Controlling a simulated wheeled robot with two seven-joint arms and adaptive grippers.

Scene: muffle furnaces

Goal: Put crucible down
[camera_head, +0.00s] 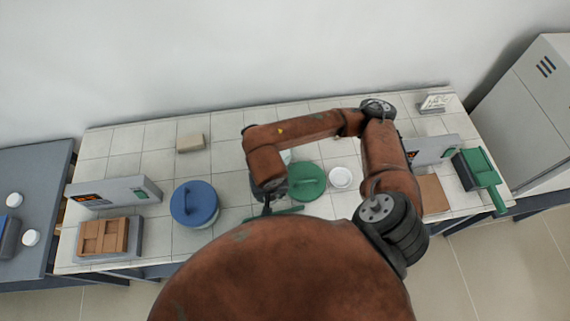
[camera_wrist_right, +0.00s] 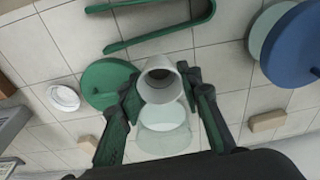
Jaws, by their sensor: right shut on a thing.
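The white crucible (camera_wrist_right: 160,72) shows in the right wrist view, its open mouth facing the camera. My right gripper (camera_wrist_right: 162,80) is shut on it, one dark green finger on each side. The gripper (camera_head: 267,206) also shows in the head view, low at the end of the brown arm; the crucible is hidden there. In the wrist view a clear glass vessel (camera_wrist_right: 164,140) with a pale disc appears just below the crucible, partly overlapped by it. I cannot tell the gap between them. My left gripper is not in view.
A green lid (camera_head: 307,181) and white dish (camera_head: 341,177) lie on the tiled bench. Green tongs (camera_wrist_right: 160,40) lie beyond the crucible. A blue-lidded vessel (camera_head: 194,204) stands left. A beige block (camera_head: 190,143) lies behind it. Bare tiles surround the block.

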